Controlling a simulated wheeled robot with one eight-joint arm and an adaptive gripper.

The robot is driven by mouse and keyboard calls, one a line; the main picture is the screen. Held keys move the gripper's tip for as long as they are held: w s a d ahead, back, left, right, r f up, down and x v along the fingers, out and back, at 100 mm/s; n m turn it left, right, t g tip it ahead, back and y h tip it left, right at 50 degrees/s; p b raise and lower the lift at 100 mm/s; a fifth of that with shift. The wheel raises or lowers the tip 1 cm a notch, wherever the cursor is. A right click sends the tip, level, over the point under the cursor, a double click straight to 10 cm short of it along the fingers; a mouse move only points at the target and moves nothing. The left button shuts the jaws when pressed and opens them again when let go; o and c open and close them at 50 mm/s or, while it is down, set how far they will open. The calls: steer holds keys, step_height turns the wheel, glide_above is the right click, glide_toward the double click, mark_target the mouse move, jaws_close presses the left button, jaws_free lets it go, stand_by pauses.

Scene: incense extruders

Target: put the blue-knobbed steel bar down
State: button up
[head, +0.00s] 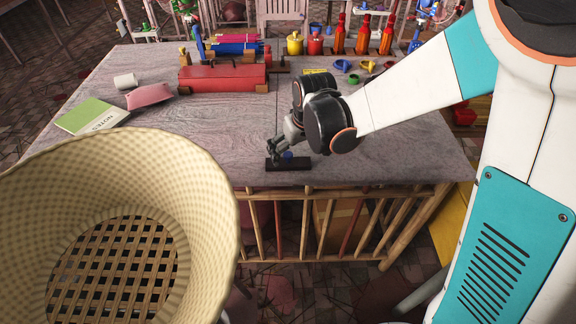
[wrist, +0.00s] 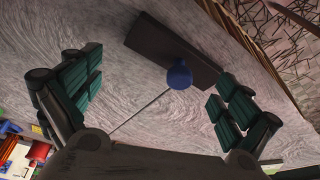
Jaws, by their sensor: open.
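The steel bar (head: 302,164) is a dark, flat bar that lies on the table near its front edge in the head view. Its round blue knob (head: 287,155) stands on top. In the wrist view the dark bar (wrist: 150,42) lies on the grey tabletop, with the blue knob (wrist: 179,75) facing the camera. My gripper (head: 275,152) is just above the bar in the head view. In the wrist view my gripper (wrist: 160,95) has its two green-padded fingers wide apart, and neither touches the knob.
The wooden table (head: 200,140) has bare room left of and behind the bar. A red box (head: 222,78), a pink cushion (head: 149,95) and a green notebook (head: 92,116) lie farther back and left. A large wicker basket (head: 205,200) stands at front left.

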steer(key=shift+w+a+f, duration=0.1)
steer(key=shift+w+f, duration=0.1)
steer(key=shift+f, duration=0.5)
steer(key=shift+r, duration=0.1)
steer(key=shift+c, duration=0.2)
steer(key=shift+s, duration=0.15)
jaws_close()
